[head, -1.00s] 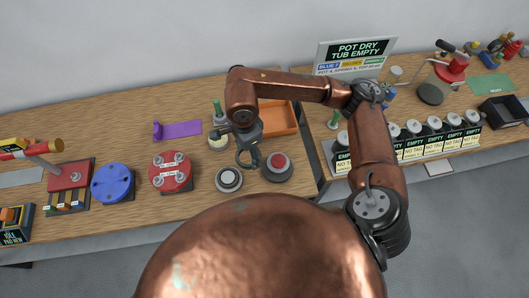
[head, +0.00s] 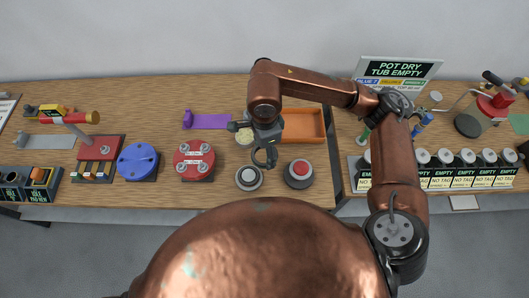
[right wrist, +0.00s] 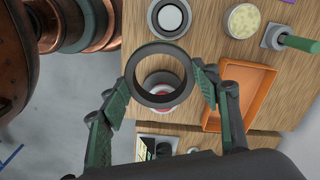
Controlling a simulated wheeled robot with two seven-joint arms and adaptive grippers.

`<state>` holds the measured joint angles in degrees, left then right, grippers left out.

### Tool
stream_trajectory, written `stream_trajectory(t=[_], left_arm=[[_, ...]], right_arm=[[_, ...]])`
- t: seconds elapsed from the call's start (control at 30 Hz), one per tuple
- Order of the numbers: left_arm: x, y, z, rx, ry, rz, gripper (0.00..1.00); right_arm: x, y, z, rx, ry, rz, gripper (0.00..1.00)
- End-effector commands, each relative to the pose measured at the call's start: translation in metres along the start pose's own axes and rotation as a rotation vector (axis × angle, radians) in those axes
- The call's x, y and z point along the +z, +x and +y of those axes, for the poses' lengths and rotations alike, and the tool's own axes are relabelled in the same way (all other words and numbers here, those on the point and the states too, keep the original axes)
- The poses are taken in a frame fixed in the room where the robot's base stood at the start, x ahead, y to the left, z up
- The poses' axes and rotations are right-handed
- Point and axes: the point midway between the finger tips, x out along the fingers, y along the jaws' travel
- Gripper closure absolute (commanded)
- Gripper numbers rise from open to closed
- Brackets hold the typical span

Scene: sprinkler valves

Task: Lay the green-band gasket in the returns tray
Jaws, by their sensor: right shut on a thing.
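My right gripper (head: 265,157) is shut on a dark grey-green ring gasket (right wrist: 158,103), which it holds upper-side toward the wrist camera, between its two fingertips (right wrist: 160,76). In the head view the ring hangs above the bench, left of and in front of the orange tray (head: 324,125). My left gripper is not in view.
A round base with a red button (head: 298,172) and a grey-white disc (head: 248,178) stand near the front edge below the gripper. A pale round pot (head: 244,137) stands left of the tray. Several "EMPTY" containers (head: 443,172) line the right bench, beyond a gap.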

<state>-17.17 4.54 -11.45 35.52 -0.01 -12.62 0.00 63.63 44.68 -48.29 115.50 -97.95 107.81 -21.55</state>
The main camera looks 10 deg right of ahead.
Motion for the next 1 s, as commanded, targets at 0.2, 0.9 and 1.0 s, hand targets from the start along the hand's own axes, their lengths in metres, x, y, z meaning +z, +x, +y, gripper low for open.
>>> stream_trajectory(t=[0.2, 0.9, 1.0], left_arm=[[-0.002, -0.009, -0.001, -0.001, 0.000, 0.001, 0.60], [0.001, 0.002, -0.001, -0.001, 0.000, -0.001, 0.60], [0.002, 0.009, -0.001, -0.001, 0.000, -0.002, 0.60]], right_arm=[[0.000, -0.023, 0.000, -0.001, 0.000, 0.001, 0.67], [-0.023, 0.000, -0.005, 0.004, -0.275, -0.007, 0.67], [-0.039, 0.017, -0.008, 0.004, -0.466, -0.010, 0.67]])
